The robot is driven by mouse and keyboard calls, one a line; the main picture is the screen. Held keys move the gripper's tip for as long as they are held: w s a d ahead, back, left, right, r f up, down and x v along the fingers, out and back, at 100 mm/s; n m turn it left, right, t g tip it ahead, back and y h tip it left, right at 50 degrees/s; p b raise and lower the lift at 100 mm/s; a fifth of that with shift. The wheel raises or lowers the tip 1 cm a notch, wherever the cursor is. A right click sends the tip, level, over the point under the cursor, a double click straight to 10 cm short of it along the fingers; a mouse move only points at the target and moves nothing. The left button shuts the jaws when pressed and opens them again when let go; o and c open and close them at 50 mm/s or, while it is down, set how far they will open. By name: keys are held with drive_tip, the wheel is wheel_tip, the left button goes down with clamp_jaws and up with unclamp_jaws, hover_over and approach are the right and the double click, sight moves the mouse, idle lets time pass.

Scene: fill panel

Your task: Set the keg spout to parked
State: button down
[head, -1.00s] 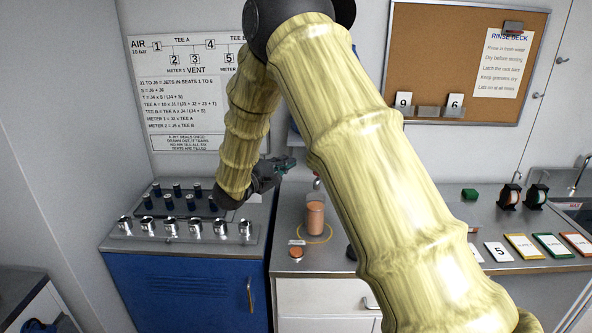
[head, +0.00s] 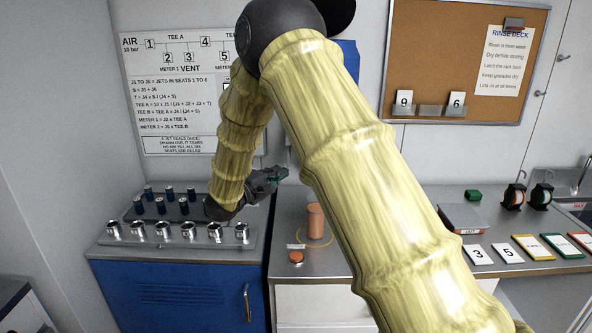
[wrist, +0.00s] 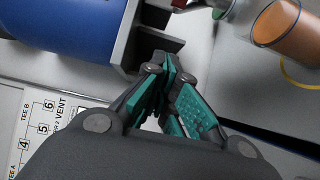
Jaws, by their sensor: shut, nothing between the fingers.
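A large blue rounded body, which looks like the keg (wrist: 75,28), fills the upper left of the wrist view. A small fitting with grey, green and red parts (wrist: 222,8) shows at the top edge there, cut off; I cannot tell whether it is the spout or how it is set. In the head view my arm hides most of the keg area. My gripper (head: 279,174) is in front of the back wall, left of the cup. In the wrist view my gripper (wrist: 172,68) is shut and empty, its tips close to a grey bracket (wrist: 150,42).
A cup of orange liquid (head: 316,222) stands by a yellow ring on the counter; it also shows in the wrist view (wrist: 275,22). A round orange-topped piece (head: 296,257) lies in front. Several metal cups (head: 163,231) line the left bench. Number cards (head: 477,254) lie at right.

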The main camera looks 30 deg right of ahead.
drive_tip(key=d+p, duration=0.4)
drive_tip(key=d, duration=0.5)
drive_tip(key=shift+s+d, duration=0.2)
idle(0.3)
idle(0.3)
